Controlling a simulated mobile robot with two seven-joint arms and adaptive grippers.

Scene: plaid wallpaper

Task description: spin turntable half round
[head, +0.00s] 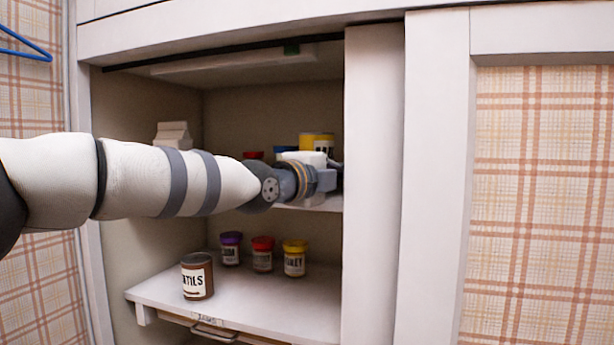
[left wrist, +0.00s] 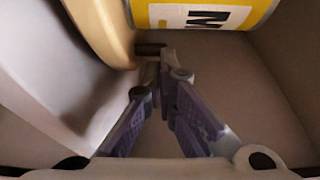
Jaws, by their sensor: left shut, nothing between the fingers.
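My left arm reaches from the left into the upper compartment of a cabinet, and my left gripper (head: 333,172) is at the upper shelf. In the left wrist view the gripper (left wrist: 160,75) has its purple-grey fingers drawn together at the tips, with nothing between them. A tan curved rim, which looks like the turntable (left wrist: 108,32), lies just beyond and left of the fingertips; whether they touch it I cannot tell. A yellow can (left wrist: 205,14) with a white label is close by; it also shows in the head view (head: 308,141). In the head view the turntable is hidden behind my arm.
A white carton (head: 173,135), a red-lidded item (head: 253,155) and a blue item (head: 284,149) are on the upper level. Below, a brown can (head: 197,276) and purple-, red- and yellow-lidded jars stand on the lower shelf (head: 255,303). A white door panel (head: 372,190) borders the opening's right side.

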